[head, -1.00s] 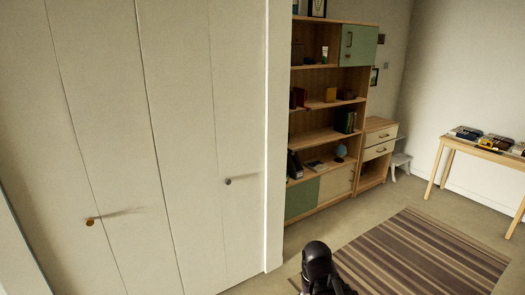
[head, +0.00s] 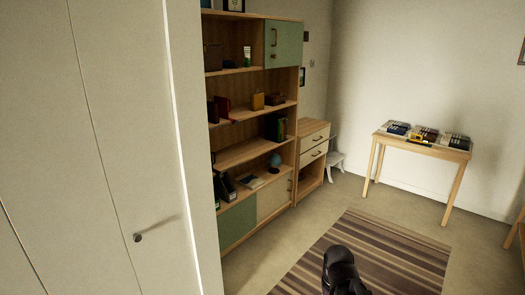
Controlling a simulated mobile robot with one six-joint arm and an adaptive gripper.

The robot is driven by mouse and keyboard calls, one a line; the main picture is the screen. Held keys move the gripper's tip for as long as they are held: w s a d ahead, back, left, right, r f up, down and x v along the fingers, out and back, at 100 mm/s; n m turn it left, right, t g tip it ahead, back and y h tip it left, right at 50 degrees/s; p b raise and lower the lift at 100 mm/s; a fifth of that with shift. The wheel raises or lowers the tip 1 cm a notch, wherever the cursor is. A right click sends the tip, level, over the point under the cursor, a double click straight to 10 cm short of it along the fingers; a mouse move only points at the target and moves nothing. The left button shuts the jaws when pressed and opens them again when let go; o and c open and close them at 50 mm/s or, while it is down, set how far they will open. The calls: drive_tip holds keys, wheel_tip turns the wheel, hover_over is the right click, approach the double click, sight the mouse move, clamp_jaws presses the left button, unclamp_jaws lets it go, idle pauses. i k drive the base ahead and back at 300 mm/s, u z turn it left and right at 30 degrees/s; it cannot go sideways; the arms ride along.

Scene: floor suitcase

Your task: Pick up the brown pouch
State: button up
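I cannot make out a brown pouch for sure. A small brown item (head: 275,99) sits on a middle shelf of the wooden bookcase (head: 245,157), beside a yellow-orange item (head: 257,102); it is too small to identify. A dark brown item (head: 212,56) on the upper shelf is also unclear. A black part of my own arm shows at the bottom of the head view, over the striped rug. No fingertips show, so my gripper is not in view.
A white closet door (head: 110,150) fills the left side. A striped rug (head: 390,250) lies on the floor. A drawer unit (head: 313,160) and white stool (head: 334,158) stand beside the bookcase. A wooden table (head: 455,157) with several books stands at right. Floor between them is clear.

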sight(212, 108)
drive_tip(key=z, duration=0.1)
drive_tip(key=i, duration=1.9)
drive_tip(key=u, duration=0.7)
drive_tip(key=i, duration=1.35)
drive_tip(key=u, duration=0.5)
